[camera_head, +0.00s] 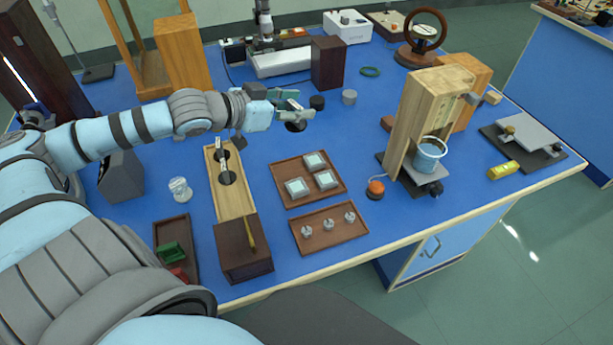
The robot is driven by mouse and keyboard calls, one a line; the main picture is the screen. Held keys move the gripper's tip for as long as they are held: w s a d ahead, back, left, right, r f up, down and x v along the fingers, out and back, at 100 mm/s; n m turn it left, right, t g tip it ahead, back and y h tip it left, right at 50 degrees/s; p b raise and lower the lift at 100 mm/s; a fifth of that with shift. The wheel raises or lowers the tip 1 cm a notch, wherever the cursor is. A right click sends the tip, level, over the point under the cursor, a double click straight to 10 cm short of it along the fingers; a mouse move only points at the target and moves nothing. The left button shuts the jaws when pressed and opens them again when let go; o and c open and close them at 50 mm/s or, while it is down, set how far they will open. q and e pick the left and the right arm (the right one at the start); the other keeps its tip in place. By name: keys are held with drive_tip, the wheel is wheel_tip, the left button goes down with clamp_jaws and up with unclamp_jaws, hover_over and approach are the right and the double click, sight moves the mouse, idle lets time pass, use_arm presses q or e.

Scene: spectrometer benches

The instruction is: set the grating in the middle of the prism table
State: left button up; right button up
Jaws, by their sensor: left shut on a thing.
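My left gripper (296,108) reaches in from the left over the middle of the bench. It is shut on a small piece that looks like the grating; the fingers hide most of it. A small dark round top (297,127) shows just below the fingertips and looks like the prism table. I cannot tell whether the held piece touches it. My right gripper is not in view.
A brown tray (283,178) with square glass-topped pieces and another tray (328,241) with small metal pieces lie in front. A long wooden board (236,205) is to the left. A tall wooden stand (408,118) with a beaker (429,156) is to the right.

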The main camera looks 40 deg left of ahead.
use_arm(q)
drive_tip(key=w+a+n+y, duration=0.1)
drive_tip(key=w+a, duration=0.1)
drive_tip(key=a, duration=0.1)
drive_tip(key=b, duration=0.9)
hover_over(292, 172)
wheel_tip(292, 172, down, 19)
drive_tip(key=shift+d+r, duration=0.1)
drive_tip(key=shift+p, duration=0.4)
drive_tip(key=shift+f, duration=0.2)
drive_tip(key=o, duration=1.2)
